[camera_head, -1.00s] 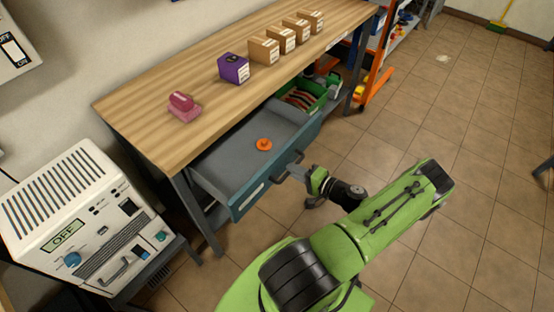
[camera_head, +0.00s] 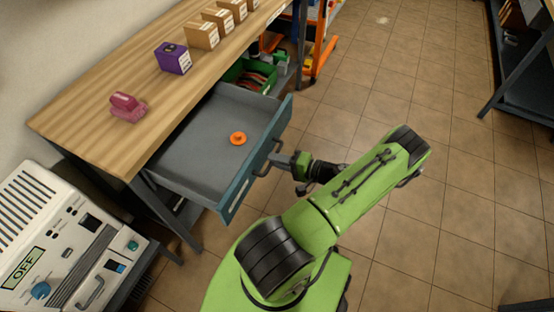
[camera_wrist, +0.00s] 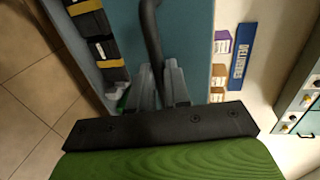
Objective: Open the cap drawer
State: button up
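The cap drawer (camera_head: 180,160) under the wooden workbench is pulled well out, its grey inside open to view. A round orange cap (camera_head: 238,138) lies on its floor. The drawer's blue-teal front (camera_head: 240,188) carries a dark bar handle (camera_head: 262,157). My gripper (camera_head: 277,160) is at this handle, outside the drawer front. In the wrist view the handle (camera_wrist: 151,30) runs down between the two grey fingers of my gripper (camera_wrist: 160,78), which are closed about it. The exact contact is partly hidden.
On the workbench top (camera_head: 90,110) stand a pink stamp-like object (camera_head: 128,107), a purple box (camera_head: 172,58) and several cardboard boxes (camera_head: 202,35). A green bin (camera_head: 250,75) is behind the drawer. A white machine reading OFF (camera_head: 60,245) stands lower left. The tiled floor (camera_head: 400,90) at right is clear.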

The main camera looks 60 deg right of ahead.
jog(key=o, duration=0.4)
jog(key=shift+c, duration=0.2)
jog(key=v, duration=1.5)
jog(key=shift+s, duration=0.35)
jog(key=shift+a, duration=0.1)
